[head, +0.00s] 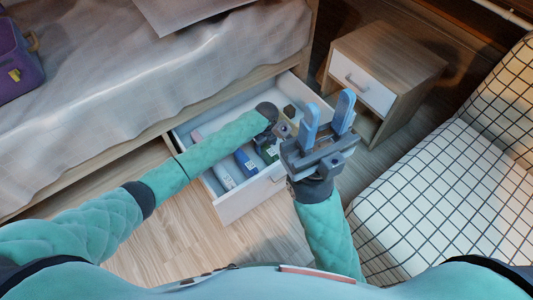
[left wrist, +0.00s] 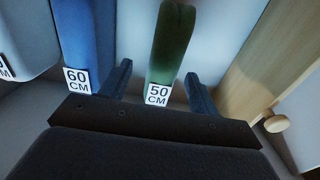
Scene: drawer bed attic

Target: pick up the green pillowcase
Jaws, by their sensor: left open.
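The green pillowcase (head: 268,152) is a rolled or folded bundle in the open drawer, partly hidden by my left arm in the head view. In the left wrist view the green pillowcase (left wrist: 172,45) has a "50 CM" tag on its near end. My left gripper (head: 283,130) is over the drawer, its fingertips hard to see from the head. In the left wrist view my left gripper (left wrist: 160,85) is open, with one finger on each side of the green pillowcase. Contact cannot be told. My right gripper (head: 328,115) is open and empty, fingers pointing up, right of the drawer.
A blue bundle (left wrist: 75,40) tagged "60 CM" lies left of the green one, with a white bundle (head: 222,175) further left. The drawer front (head: 250,197) has a round knob.

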